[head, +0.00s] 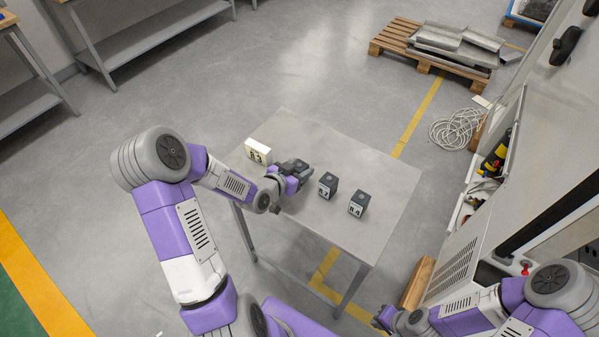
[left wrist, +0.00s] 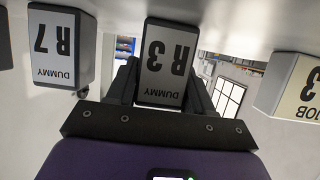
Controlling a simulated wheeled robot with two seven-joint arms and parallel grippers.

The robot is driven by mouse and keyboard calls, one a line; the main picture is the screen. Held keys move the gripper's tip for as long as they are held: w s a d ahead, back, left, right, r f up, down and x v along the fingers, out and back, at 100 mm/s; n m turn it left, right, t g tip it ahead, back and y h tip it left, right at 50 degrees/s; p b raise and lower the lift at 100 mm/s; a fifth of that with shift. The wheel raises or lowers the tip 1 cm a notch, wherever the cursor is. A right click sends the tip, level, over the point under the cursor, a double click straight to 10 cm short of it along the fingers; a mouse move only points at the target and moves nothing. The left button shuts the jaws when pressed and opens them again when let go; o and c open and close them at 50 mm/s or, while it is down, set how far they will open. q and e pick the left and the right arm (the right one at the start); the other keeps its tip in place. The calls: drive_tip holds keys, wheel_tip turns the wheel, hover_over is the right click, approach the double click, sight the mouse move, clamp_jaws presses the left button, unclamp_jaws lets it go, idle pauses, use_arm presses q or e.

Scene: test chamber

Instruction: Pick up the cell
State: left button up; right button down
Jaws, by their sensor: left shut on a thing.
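My left gripper (head: 297,167) is at the table, between a cream block (head: 258,152) on its left and two dark blocks on its right. It is shut on a dark block with a grey label (left wrist: 162,65) that reads "DUMMY R3", upside down in the left wrist view. The fingers (left wrist: 160,92) lie on both sides of it. I cannot tell whether it touches the table. The cream block's label, partly cut off in the left wrist view (left wrist: 300,88), shows "JOB" and a 3. My right gripper (head: 384,318) is low in the head view, away from the table; its jaws are unclear.
The dark block marked R7 (head: 327,186) and another dark block (head: 358,204) stand on the grey table (head: 375,165). The table's far right part is bare. A cabinet (head: 470,240) stands to the right. A pallet (head: 395,38) and coiled cable (head: 457,128) lie beyond.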

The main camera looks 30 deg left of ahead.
sight(300, 165)
use_arm(q)
wheel_tip(300, 165, up, 10)
drive_tip(key=p, duration=0.2)
drive_tip(key=shift+p, duration=0.3)
drive_tip(key=shift+r, duration=0.1)
drive_tip(key=shift+d, duration=0.15)
